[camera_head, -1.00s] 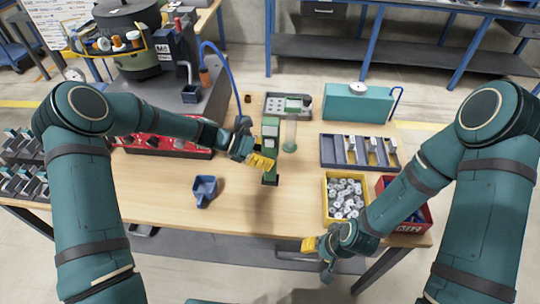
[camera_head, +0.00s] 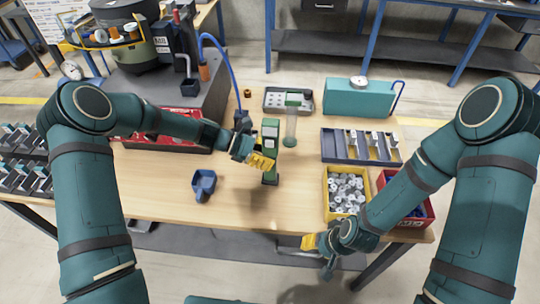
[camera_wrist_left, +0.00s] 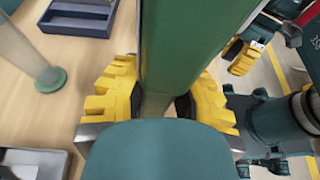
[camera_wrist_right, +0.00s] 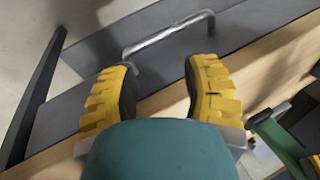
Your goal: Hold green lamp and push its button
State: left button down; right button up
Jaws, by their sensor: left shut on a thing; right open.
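The green lamp (camera_head: 270,130) is a tall, narrow green body with a pale panel on its upper front and a dark foot. It is upright near the middle of the workbench. My left gripper (camera_head: 262,162) is shut on its lower part from the left. In the left wrist view the green body (camera_wrist_left: 185,50) runs between the yellow fingers. I cannot tell whether its foot touches the bench. Its button is not clear in any view. My right gripper (camera_head: 312,242) is open and empty by the front edge; its spread fingers (camera_wrist_right: 160,95) show in the right wrist view.
A clear tube with green ends (camera_head: 291,125) stands just behind the lamp. A yellow bin of metal parts (camera_head: 329,210), a red bin (camera_head: 405,226) and a divided tray (camera_head: 330,147) are right. Bare bench (camera_head: 230,205) lies in front.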

pick_arm(q)
jog(key=shift+f+b, duration=0.55)
jog(key=shift+f, duration=0.5)
pick_arm(e)
jog(key=shift+f, duration=0.55)
pick_arm(q)
jog(key=c, duration=1.4)
grip_release()
jog(key=shift+c, duration=0.2)
grip_shut()
pick_arm(e)
grip_shut()
